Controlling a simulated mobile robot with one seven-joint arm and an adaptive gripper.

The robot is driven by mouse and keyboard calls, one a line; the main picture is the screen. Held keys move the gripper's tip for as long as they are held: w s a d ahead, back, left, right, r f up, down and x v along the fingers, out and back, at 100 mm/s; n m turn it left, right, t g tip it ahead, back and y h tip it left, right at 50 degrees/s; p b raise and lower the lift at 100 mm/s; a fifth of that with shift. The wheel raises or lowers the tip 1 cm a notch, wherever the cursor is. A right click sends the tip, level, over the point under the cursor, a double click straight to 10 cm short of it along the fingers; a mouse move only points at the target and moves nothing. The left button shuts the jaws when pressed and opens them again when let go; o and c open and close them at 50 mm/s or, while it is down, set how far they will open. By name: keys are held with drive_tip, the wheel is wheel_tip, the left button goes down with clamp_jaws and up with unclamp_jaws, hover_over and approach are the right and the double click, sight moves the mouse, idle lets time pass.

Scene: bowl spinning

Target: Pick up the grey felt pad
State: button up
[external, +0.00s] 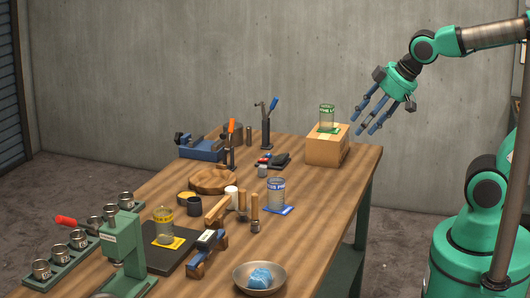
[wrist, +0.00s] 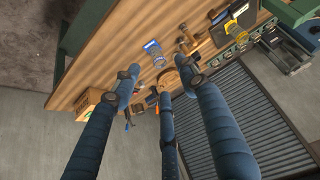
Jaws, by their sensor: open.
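I cannot make out a grey felt pad with certainty. A flat dark grey mat (external: 172,262) lies at the near left of the wooden table, partly under a yellow-marked glass (external: 165,226); I cannot tell if it is felt. A small dark flat item (external: 280,160) lies farther back, too small to identify. My gripper (external: 363,125) has blue fingers spread open and empty. It hangs in the air at the right, beyond the cardboard box and far from the mat. The spread fingers (wrist: 160,86) also show in the wrist view, with nothing between them.
A cardboard box (external: 327,151) bears a green-marked glass (external: 327,117). A blue-marked glass (external: 277,193), a round wooden board (external: 213,180), a metal bowl (external: 259,279) and a green press (external: 125,250) crowd the table (external: 325,205). Its right part is mostly clear.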

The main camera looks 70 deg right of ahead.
drive_tip(key=s+a+r+g, duration=0.1)
drive_tip(key=s+a, duration=0.1)
drive_tip(key=s, duration=0.5)
drive_tip(key=shift+s+r+y, duration=0.3)
drive_tip(key=shift+o, duration=0.3)
